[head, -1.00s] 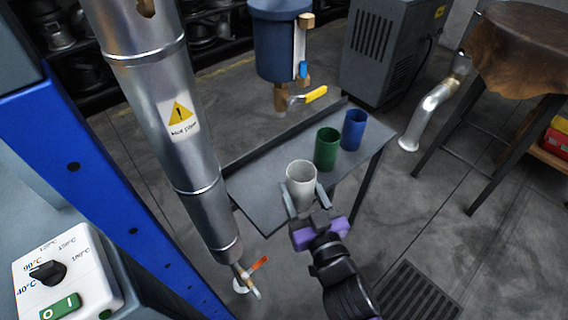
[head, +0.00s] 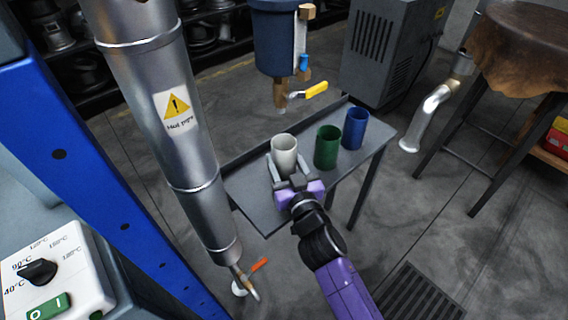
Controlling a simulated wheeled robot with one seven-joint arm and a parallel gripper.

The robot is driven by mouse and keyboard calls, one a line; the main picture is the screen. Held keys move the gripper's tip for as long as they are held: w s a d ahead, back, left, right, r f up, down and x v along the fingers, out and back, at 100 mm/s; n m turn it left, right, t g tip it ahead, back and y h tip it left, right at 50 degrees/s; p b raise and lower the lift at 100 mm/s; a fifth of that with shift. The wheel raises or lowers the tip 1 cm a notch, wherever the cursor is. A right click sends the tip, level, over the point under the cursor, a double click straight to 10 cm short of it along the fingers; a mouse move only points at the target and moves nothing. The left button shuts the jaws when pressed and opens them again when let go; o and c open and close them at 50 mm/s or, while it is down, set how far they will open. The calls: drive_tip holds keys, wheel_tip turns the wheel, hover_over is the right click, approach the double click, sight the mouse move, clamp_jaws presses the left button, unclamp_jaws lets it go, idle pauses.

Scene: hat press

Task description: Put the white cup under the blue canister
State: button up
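The white cup (head: 285,152) is upright at the left of the green and blue cups, over the small grey table. My gripper (head: 288,174) has its two fingers on either side of the lower part of the cup and appears closed on it. I cannot tell whether the cup's base touches the table. The blue canister (head: 274,40) hangs above and behind the table, with a brass outlet and a yellow-handled valve (head: 314,90) below it. The cup is below and in front of the outlet in the picture.
A green cup (head: 327,148) and a blue cup (head: 355,129) stand right of the white cup on the grey table (head: 258,208). A hot pipe (head: 180,135) with a warning label runs down at the left. A round-topped stool (head: 520,55) stands at the right.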

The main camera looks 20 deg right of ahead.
drive_tip(key=shift+f, duration=0.15)
drive_tip(key=o, duration=1.4)
drive_tip(key=shift+o, duration=0.2)
drive_tip(key=shift+r, duration=0.3)
drive_tip(key=s, duration=1.2)
drive_tip(key=shift+a, duration=0.45)
drive_tip(key=shift+f, duration=0.15)
